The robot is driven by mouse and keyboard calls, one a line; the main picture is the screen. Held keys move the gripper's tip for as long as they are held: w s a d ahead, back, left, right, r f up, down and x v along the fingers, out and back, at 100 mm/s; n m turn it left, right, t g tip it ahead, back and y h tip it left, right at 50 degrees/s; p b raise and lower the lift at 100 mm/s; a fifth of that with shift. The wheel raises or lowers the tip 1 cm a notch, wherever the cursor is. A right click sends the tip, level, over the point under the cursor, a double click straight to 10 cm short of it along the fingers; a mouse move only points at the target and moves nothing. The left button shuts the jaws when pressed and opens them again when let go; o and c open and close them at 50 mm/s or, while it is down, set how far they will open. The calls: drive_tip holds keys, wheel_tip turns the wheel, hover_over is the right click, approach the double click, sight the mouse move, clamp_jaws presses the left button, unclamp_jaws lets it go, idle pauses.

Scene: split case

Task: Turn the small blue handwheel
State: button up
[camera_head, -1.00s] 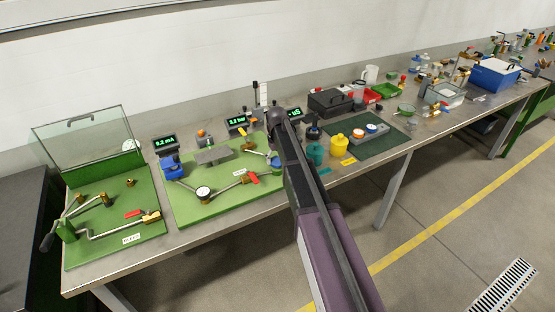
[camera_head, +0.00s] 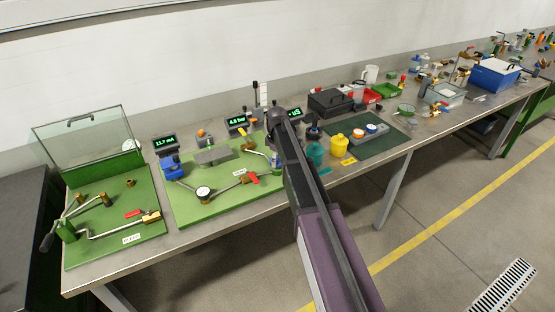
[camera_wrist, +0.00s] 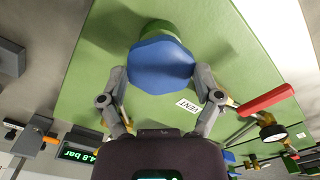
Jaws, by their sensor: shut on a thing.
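The small blue handwheel (camera_wrist: 160,65) fills the upper middle of the wrist view, on top of a green round body (camera_wrist: 163,28) over a green board. My gripper (camera_wrist: 161,77) has one finger on each side of it and is shut on its rim. In the head view my arm hides most of the handwheel and gripper. A white VENT label (camera_wrist: 188,105) lies close by on the board. A red lever (camera_wrist: 267,99) on a brass fitting is to its right.
The green board (camera_head: 222,205) also carries a round gauge (camera_head: 203,193) and a larger blue part (camera_head: 171,167). Digital displays (camera_head: 164,143) stand behind it. A clear-covered green rig (camera_head: 85,130) is at left. A yellow container (camera_head: 338,146) stands to the right.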

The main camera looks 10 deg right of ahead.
drive_tip(key=shift+n, duration=0.3)
drive_tip(key=o, duration=0.9)
drive_tip(key=shift+m, duration=0.4)
